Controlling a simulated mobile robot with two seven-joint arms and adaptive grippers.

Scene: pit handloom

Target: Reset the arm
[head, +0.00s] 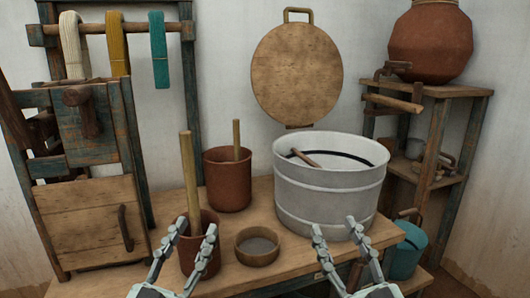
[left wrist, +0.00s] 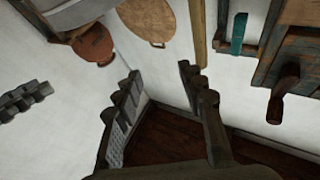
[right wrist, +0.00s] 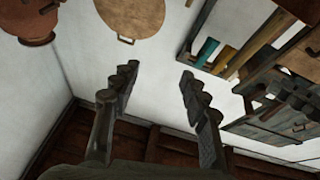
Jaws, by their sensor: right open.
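My left gripper (head: 195,228) is in the lower middle-left of the head view, fingers up and apart. It overlaps a small clay pot (head: 206,262) with a wooden stick in it. The left wrist view shows its spread fingers (left wrist: 160,78) with nothing between them. My right gripper (head: 334,226) is in front of the large pale metal tub (head: 330,192), its fingers also apart.
A wooden table (head: 270,204) carries the tub, a taller clay pot (head: 228,182) and a small bowl (head: 257,246). A rack with yarn hanks (head: 118,42) and a cabinet (head: 90,215) stand left. Shelves (head: 455,92) with a clay jar (head: 430,45) stand right.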

